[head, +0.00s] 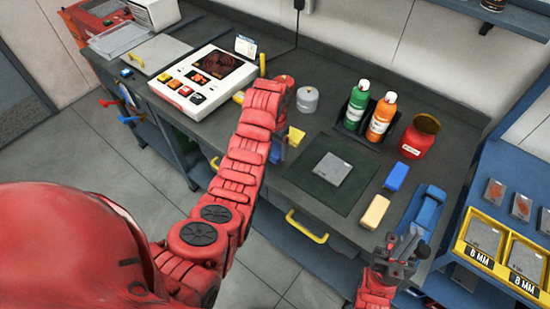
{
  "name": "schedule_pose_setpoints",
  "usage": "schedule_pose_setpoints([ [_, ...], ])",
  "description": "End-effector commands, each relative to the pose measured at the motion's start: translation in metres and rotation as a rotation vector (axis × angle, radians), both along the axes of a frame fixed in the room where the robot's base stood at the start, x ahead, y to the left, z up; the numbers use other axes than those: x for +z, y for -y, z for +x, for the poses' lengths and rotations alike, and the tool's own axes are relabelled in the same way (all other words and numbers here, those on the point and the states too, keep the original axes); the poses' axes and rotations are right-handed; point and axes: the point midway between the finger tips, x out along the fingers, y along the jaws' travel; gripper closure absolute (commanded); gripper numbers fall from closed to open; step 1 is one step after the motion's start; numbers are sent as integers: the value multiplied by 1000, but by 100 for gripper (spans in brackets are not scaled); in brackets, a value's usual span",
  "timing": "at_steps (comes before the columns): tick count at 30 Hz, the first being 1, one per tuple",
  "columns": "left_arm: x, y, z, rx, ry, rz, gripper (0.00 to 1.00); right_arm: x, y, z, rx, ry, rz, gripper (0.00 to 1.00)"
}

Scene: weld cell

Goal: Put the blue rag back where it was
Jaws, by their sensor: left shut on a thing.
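A small blue folded piece that looks like the blue rag (396,177) lies on the dark bench, right of the dark mat (308,188). A pale yellow folded piece (375,212) lies just in front of it. My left gripper (286,143) is at the bench's front edge, left of the mat and largely hidden by my arm. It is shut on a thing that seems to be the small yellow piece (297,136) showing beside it. My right gripper (398,254) is low at the bench's front right, apart from the blue rag; its jaws are unclear.
A grey metal plate (331,170) lies on the mat. Green (357,103) and orange (381,117) bottles and a red can (419,137) stand behind. A blue vise-like object (425,209) is close to my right gripper. A control box (203,81) stands at left; yellow bins (487,238) at right.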

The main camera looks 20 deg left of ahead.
Motion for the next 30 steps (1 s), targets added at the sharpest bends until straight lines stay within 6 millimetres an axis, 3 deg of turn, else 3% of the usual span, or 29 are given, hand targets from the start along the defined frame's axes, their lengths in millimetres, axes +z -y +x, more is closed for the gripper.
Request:
schedule_pose_setpoints([
  [8, -1, -2, 10, -1, -2, 1, 71, -6, 0, 0, 0, 0, 0, 100],
  [12, -12, -2, 8, -1, -7, 1, 71, 13, 0, 0, 0, 0, 0, 100],
  [17, -29, -2, 9, -2, -3, 0, 71, 21, 0, 0, 0, 0, 0, 100],
  [29, -40, -2, 9, -1, -2, 1, 71, 16, 0, 0, 0, 0, 0, 100],
  [30, -39, -2, 9, -1, -2, 1, 15, 17, 0, 0, 0, 0, 0, 100],
])
